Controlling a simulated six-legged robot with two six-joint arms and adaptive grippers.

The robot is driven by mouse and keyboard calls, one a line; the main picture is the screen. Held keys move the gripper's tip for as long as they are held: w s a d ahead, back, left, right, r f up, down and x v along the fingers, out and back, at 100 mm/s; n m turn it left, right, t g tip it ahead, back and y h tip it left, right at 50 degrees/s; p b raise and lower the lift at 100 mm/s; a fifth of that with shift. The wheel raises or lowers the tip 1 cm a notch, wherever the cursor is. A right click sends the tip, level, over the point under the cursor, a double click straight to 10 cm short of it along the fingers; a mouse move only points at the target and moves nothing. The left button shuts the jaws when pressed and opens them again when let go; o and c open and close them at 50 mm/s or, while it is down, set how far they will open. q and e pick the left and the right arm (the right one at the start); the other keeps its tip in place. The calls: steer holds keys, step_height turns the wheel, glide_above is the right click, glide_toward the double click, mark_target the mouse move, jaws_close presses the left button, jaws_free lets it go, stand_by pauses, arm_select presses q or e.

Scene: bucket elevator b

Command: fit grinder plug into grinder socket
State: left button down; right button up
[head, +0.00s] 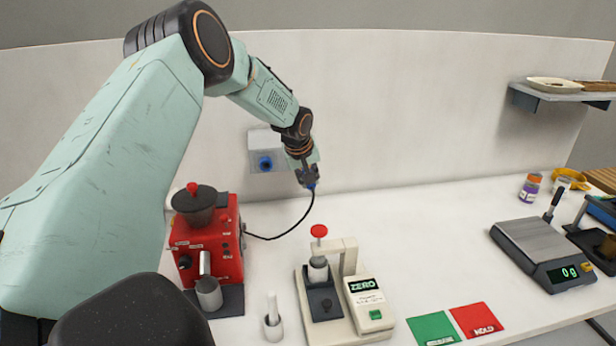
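The grinder (215,245) is a red machine with a dark hopper, at the left of the white table. A black cord runs from its right side up to the blue grinder plug (311,186). My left gripper (309,178) is shut on the plug and holds it above the table, near the back wall. The grinder socket (266,163) is a blue round inlet on a grey wall box. It is left of the plug and slightly higher, and the two are apart. My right gripper is not in view.
A cream press device (342,290) with a red knob stands front centre, beside a small white holder (272,318). Green (434,328) and red (477,318) pads lie to its right. A scale (540,250) reading 0 g stands at the right. The table's back middle is clear.

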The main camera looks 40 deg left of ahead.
arm_select(q)
steer(key=shift+s+d, duration=0.15)
steer(key=shift+d, duration=0.05)
stand_by(0.3)
steer(key=shift+s+d, duration=0.65)
steer(key=shift+d, duration=0.15)
steer(key=shift+s+d, duration=0.6)
steer(key=shift+d, duration=0.2)
